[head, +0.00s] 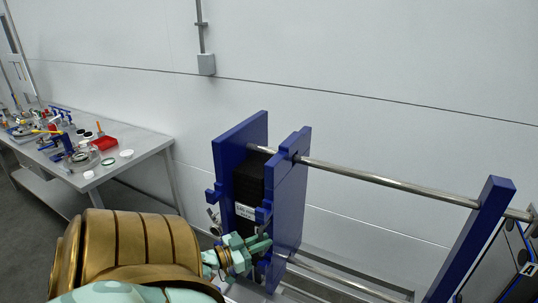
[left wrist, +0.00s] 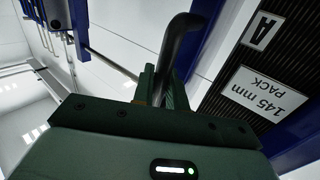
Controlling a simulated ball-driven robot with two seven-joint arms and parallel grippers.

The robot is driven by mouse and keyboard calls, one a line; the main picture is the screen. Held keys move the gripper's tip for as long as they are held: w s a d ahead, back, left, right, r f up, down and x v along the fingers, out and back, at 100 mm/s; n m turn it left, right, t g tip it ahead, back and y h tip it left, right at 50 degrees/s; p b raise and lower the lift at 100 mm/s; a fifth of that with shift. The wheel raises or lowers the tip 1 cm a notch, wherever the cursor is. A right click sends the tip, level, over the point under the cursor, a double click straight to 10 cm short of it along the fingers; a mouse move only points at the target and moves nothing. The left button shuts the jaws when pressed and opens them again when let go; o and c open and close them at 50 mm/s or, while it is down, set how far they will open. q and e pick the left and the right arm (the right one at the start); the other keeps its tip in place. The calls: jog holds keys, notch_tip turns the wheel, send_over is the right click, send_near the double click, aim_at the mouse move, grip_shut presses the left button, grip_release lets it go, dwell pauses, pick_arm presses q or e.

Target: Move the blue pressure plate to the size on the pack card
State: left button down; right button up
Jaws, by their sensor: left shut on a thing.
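The blue pressure plate (head: 290,200) stands upright on the steel rods, close against the right side of a black plate pack (head: 248,182). The white pack card (head: 245,212) on the pack reads "145 mm PACK" in the left wrist view (left wrist: 262,95). My left gripper (head: 262,244) is at the near edge of the blue plate, low down. In the left wrist view it is shut on a dark curved handle (left wrist: 180,42), and the fingers hide part of it. No size scale can be read. My right gripper is not in view.
A fixed blue plate (head: 240,140) stands left of the pack, and a blue end post (head: 470,240) stands at right. The upper rod (head: 390,183) runs clear between pressure plate and post. A cluttered bench (head: 130,146) stands at left. A black panel (head: 510,260) is at far right.

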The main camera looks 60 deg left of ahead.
pick_arm(q)
jog(key=c, duration=1.5)
grip_release()
jog(key=s, duration=0.5)
jog(key=s+b, duration=0.1)
jog(key=s, duration=0.5)
jog(key=s+b, duration=0.1)
jog(key=s, duration=0.4)
jog(key=shift+s+a, duration=0.2)
jog(key=shift+a, duration=0.15)
